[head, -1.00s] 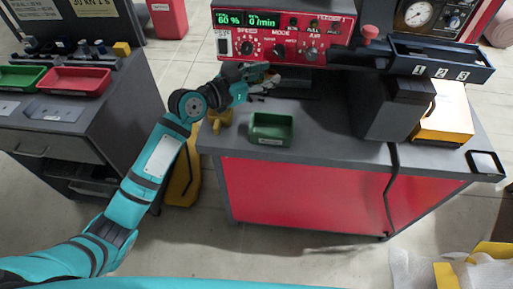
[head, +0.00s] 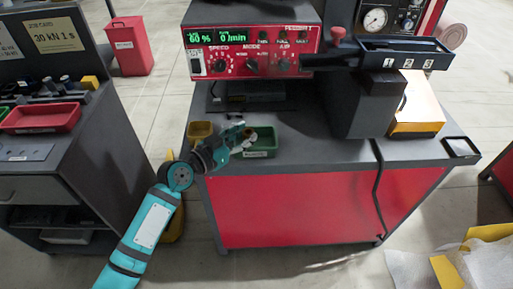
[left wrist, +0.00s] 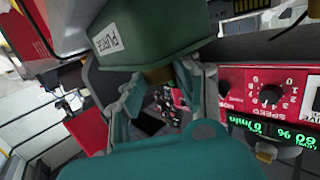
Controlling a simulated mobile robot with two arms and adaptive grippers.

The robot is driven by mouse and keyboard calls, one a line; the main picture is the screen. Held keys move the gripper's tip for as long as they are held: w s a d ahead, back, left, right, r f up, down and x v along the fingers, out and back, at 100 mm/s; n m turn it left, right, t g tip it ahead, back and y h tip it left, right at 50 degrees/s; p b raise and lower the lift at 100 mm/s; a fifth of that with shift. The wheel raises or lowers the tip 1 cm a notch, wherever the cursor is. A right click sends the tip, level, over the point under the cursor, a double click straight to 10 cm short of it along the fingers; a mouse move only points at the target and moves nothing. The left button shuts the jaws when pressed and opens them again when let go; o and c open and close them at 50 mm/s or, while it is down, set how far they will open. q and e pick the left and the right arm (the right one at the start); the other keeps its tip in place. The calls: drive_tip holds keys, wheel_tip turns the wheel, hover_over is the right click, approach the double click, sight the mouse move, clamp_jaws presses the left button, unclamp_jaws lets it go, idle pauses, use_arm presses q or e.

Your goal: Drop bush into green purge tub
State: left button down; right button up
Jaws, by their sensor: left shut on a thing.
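The green purge tub (head: 264,148) stands on the dark top of the red-fronted cabinet, near its front edge. In the left wrist view the tub (left wrist: 150,32) shows its PURGE label, close beyond my fingertips. My left gripper (head: 246,138) is at the tub's left side, with its fingertips at or over the tub's rim. It is shut on the bush (left wrist: 158,75), a small brownish piece between the fingertips, mostly hidden by the fingers. I cannot tell whether the bush is inside the rim. My right gripper is not in view.
A yellow container (head: 200,130) stands just left of my gripper. The red control box (head: 255,50) is behind, with a dark numbered chute (head: 405,55) to its right. A red tray (head: 42,118) lies on the left bench.

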use_arm(q)
drive_tip(key=shift+f, duration=0.15)
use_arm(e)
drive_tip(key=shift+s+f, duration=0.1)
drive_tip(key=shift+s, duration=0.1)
use_arm(q)
drive_tip(key=c, duration=1.3)
unclamp_jaws()
drive_tip(key=o, duration=0.4)
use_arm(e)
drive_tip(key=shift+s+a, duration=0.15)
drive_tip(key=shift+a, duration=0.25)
use_arm(q)
drive_tip(key=shift+o, duration=0.2)
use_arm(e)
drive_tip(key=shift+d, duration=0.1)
use_arm(q)
drive_tip(key=shift+s+a, duration=0.35)
drive_tip(key=v, duration=1.1)
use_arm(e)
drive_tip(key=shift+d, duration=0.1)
